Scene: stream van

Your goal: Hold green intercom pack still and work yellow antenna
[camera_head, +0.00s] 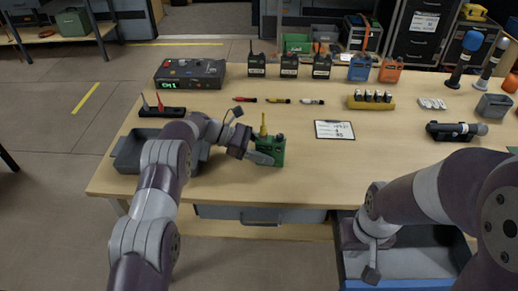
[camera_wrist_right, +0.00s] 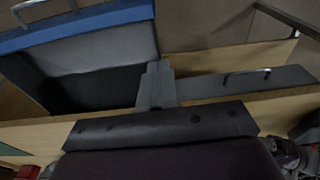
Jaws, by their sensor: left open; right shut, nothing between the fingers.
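My right gripper (camera_head: 371,274) is shut and empty, low in front of the table near a grey bin. In the right wrist view its fingers (camera_wrist_right: 157,84) are together. The pack does not clearly show there.
A clipboard (camera_head: 334,129) lies right of the pack. Several black packs and a blue pack (camera_head: 359,68) line the back. A grey tray (camera_head: 128,152) sits left, partly behind my left arm. A blue-rimmed bin (camera_head: 425,284) is at lower right. The table's middle is mostly clear.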

